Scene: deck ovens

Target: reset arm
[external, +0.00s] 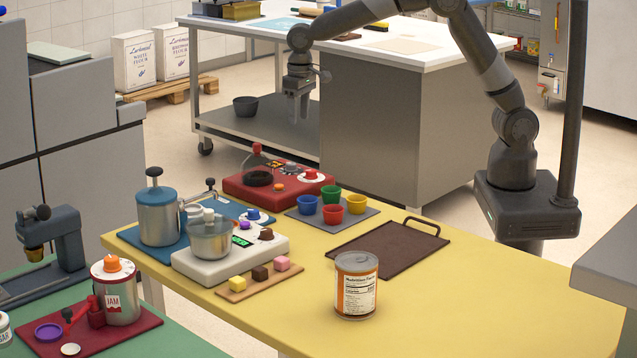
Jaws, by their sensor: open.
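My arm reaches in from its base at the right, arching over the far side of the yellow table. My gripper (297,106) hangs pointing down at the upper middle, in front of the white-topped work table. Its jaws are open and nothing shows between them. It is above and beyond the yellow table's items, apart from them.
The yellow table (480,310) holds a large labelled can (356,285), a brown tray (385,250), coloured cups (331,214), a white scale (200,262) and a red device (240,188). A white-topped table (440,60) stands behind. The yellow table's right front is clear.

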